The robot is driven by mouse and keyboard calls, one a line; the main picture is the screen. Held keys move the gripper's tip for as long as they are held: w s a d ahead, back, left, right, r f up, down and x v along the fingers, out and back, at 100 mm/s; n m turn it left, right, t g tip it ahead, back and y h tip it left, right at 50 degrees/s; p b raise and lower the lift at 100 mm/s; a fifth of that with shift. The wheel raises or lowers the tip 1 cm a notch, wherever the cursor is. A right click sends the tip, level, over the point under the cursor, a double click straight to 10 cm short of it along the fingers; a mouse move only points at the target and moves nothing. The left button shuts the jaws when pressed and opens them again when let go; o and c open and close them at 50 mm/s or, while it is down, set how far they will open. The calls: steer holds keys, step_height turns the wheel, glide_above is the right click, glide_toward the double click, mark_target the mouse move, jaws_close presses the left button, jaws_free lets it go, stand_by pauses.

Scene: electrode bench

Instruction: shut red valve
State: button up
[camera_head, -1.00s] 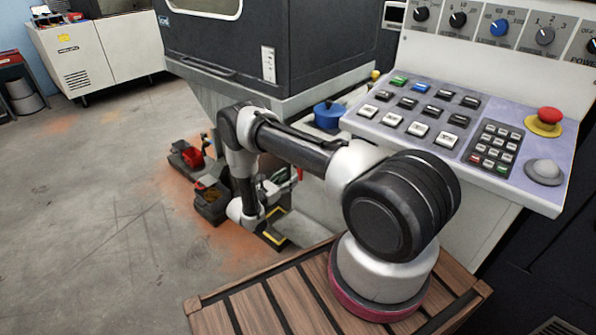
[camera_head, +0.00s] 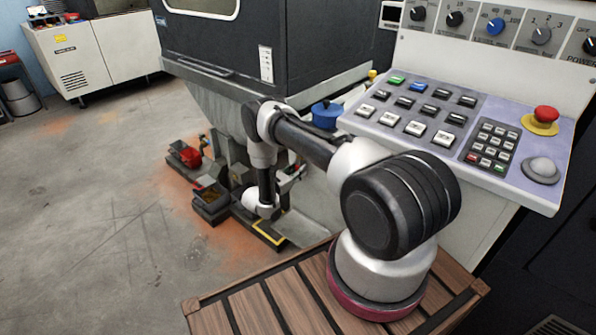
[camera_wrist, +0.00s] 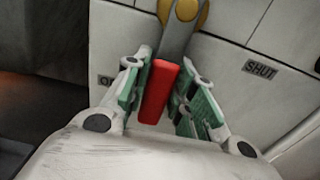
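The red valve handle (camera_wrist: 160,92) shows in the wrist view as a red grip on a grey lever (camera_wrist: 177,40) that runs up to a yellow pivot (camera_wrist: 186,12). My gripper (camera_wrist: 160,74) is open, with a green-padded finger on each side of the red grip. A narrow gap shows on the right of the grip; contact on the left I cannot tell. A "SHUT" label (camera_wrist: 260,69) is on the panel to the right. A label starting with "O" (camera_wrist: 105,81) is partly hidden by the left finger. In the head view, the valve is not clearly visible.
In the head view, the dark machine cabinet (camera_head: 215,50) and the button console (camera_head: 400,135) stand close beside my arm. A blue pot (camera_head: 326,114) sits behind the arm. Low dark boxes (camera_head: 210,200) stand on the floor. Open floor lies to the left.

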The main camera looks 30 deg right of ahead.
jaws_close()
steer(key=shift+s, duration=0.15)
steer(key=s+d+r+n, duration=0.2)
steer(key=s+r+n, duration=0.3)
steer(key=n, duration=1.2)
steer(key=shift+s+r, duration=0.4)
steer(key=shift+r, duration=0.05)
steer(key=o, duration=0.7)
jaws_free()
steer(key=shift+c, duration=0.2)
